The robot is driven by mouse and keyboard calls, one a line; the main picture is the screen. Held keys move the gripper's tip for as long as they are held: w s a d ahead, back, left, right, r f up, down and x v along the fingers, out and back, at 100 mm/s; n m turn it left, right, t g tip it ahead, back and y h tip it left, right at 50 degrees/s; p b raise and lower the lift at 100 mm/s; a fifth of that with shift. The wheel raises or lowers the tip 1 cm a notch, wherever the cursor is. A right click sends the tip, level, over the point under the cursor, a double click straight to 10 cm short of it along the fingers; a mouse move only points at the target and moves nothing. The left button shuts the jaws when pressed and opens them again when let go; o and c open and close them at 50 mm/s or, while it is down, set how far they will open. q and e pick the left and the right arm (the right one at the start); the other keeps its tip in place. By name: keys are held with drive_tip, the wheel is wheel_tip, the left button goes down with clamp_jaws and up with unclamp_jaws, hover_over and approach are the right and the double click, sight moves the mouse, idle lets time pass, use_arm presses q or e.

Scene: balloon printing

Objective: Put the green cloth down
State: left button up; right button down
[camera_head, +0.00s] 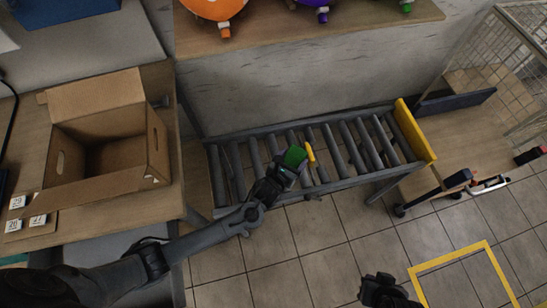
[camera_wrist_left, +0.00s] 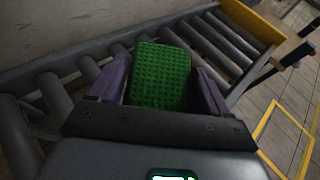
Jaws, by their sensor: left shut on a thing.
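The green cloth (camera_head: 294,157) is a small, textured, block-like piece. In the left wrist view the cloth (camera_wrist_left: 160,76) sits between the two purple-sided fingers of my left gripper (camera_wrist_left: 160,90). My left gripper (camera_head: 286,166) is shut on it, over the near side of the roller conveyor (camera_head: 351,148) in the head view. I cannot tell whether the cloth touches the rollers. My right gripper (camera_head: 385,291) shows dark at the bottom edge, away from the cloth; its jaws cannot be made out.
An open cardboard box (camera_head: 157,148) stands on the left table. The conveyor's right end has a yellow plate (camera_head: 413,130). A shelf (camera_head: 270,39) with balloons is behind. A yellow frame (camera_head: 460,257) marks the tiled floor.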

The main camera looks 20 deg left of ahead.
use_arm(q)
drive_tip(key=b, duration=0.7)
hover_over(274, 153)
drive_tip(key=s+d, duration=0.2)
drive_tip(key=f, duration=0.6)
drive_tip(key=shift+w+a, duration=0.2)
drive_tip(key=shift+w+a+f+b, duration=0.1)
drive_tip(key=shift+w+a+b, duration=0.15)
drive_tip(key=shift+a+b, duration=0.25)
wheel_tip(274, 153, down, 4)
drive_tip(key=b, duration=0.4)
drive_tip(key=shift+f, duration=0.2)
drive_tip(key=o, duration=1)
drive_tip(key=shift+c, duration=0.2)
